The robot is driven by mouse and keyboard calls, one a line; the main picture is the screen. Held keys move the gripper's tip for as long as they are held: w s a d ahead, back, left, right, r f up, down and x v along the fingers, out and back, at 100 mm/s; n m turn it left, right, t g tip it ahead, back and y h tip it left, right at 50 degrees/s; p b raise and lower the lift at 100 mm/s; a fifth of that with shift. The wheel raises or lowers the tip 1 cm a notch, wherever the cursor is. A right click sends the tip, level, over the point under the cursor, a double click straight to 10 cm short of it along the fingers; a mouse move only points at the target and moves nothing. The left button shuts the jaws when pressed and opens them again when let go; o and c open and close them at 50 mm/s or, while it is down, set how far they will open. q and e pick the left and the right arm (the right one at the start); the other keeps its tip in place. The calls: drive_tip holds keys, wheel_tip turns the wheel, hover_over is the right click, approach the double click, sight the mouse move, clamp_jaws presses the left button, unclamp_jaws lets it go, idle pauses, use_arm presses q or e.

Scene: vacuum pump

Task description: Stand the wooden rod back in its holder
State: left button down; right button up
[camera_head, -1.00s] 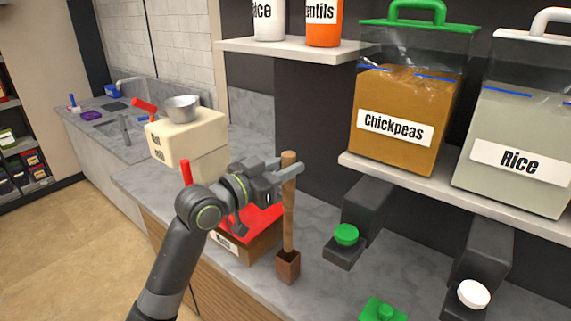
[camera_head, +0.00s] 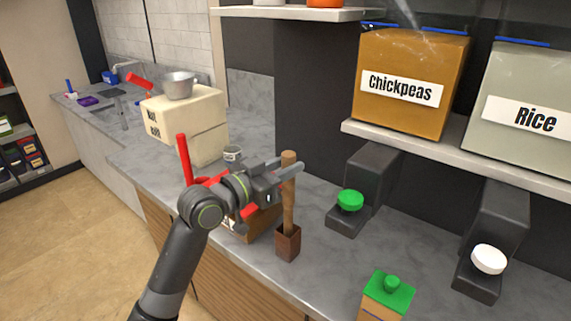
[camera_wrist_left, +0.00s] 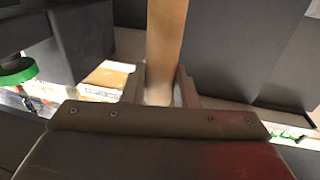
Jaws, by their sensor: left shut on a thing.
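The wooden rod (camera_head: 288,207) is upright in the head view, and its lower end meets the open top of the small brown square holder (camera_head: 288,243). The end appears to be inside the holder, but how deep is hidden by its walls. My left gripper (camera_head: 287,170) is shut on the rod near its upper end, with a short stub showing above the jaws. In the left wrist view the rod (camera_wrist_left: 166,40) stands between the two fingers. My right gripper is not in view.
The holder stands on the grey counter (camera_head: 330,265). A box with red parts (camera_head: 262,222) is behind my left wrist. Dispensers with a green knob (camera_head: 350,201) and a white knob (camera_head: 489,259) are to the right, and a green-topped carton (camera_head: 388,293) is in front.

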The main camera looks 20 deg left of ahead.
use_arm(q)
drive_tip(key=shift+f, duration=0.45)
drive_tip(key=c, duration=1.1)
unclamp_jaws()
drive_tip(key=shift+o, duration=0.2)
drive_tip(key=v, duration=1.7)
drive_tip(key=shift+s+a+p, duration=0.15)
drive_tip(key=shift+s+p, duration=0.05)
drive_tip(key=shift+p, duration=0.25)
drive_tip(key=shift+a, duration=0.1)
